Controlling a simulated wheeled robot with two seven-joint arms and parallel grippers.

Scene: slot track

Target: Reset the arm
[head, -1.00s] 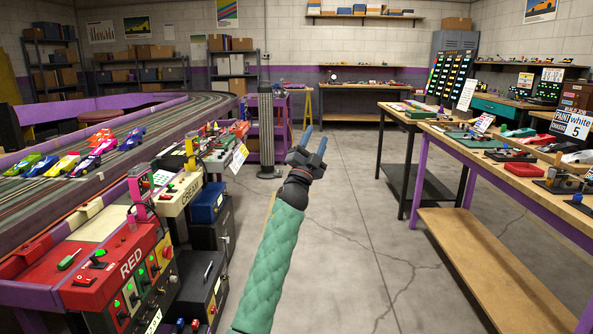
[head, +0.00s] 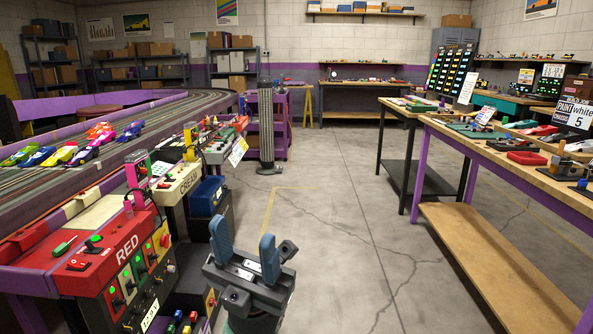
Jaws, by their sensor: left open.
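My left gripper (head: 246,252) is in the lower middle of the head view. Its two blue-grey fingers point up and stand apart, with nothing between them. It is over the grey floor, just right of the red control station (head: 105,260), and touches nothing that I can see. Most of my left arm is hidden below the gripper or out of the frame. My right gripper is not in view.
The slot track (head: 60,190) with several coloured cars lies at the left. A cream station (head: 180,185) stands behind the red one. A wooden workbench (head: 480,150) with parts on it stands at the right. The floor (head: 340,220) between is clear.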

